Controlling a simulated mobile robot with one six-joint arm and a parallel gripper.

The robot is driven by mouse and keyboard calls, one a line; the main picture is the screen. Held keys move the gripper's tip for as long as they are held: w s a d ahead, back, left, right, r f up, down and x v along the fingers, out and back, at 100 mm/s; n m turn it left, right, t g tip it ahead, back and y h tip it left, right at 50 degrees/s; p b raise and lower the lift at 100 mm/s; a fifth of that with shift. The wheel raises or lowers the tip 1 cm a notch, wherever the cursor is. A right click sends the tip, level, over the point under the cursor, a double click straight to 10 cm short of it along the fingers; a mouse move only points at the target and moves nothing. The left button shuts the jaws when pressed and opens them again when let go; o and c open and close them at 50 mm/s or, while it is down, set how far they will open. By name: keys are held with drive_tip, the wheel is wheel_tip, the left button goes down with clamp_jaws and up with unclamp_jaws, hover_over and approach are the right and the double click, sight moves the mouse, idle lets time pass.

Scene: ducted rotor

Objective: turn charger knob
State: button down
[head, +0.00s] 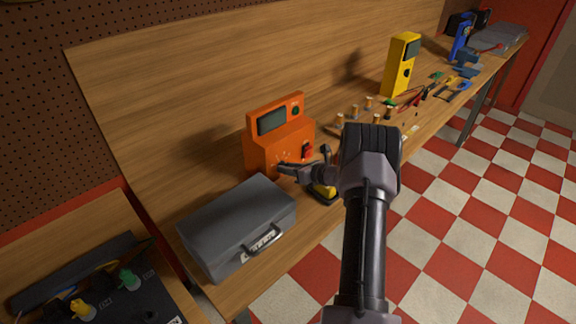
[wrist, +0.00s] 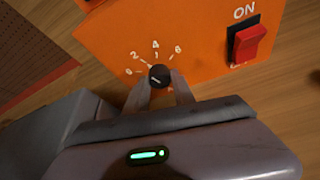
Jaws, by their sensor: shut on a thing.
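The orange charger (head: 262,148) stands on the wooden workbench, with a dark screen on its upper part. In the wrist view its orange front panel (wrist: 205,50) carries a small black round knob (wrist: 159,75) with a white dial marked 0, 2, 4 and a further number around it. A red rocker switch (wrist: 248,42) labelled ON sits to the right of the knob. My gripper (wrist: 160,92) is shut on the knob, one finger on each side. The knob's pointer line is faint and appears to aim toward the lower left. In the head view my gripper (head: 283,168) hides the knob.
A closed grey metal case (head: 225,225) stands just left of my gripper, close to it. A yellow tool lies under my wrist. Several small posts and a yellow meter (head: 400,65) stand farther right along the bench. The checkered floor is open to the right.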

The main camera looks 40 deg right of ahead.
drive_tip(key=shift+m+y, duration=0.4)
drive_tip(key=shift+m, duration=0.1)
idle(0.3)
drive_tip(key=c, duration=1.1)
unclamp_jaws()
drive_tip(key=shift+o, duration=0.2)
drive_tip(key=shift+s, duration=0.1)
drive_tip(key=p+v, duration=0.3)
drive_tip(key=v, duration=1.4)
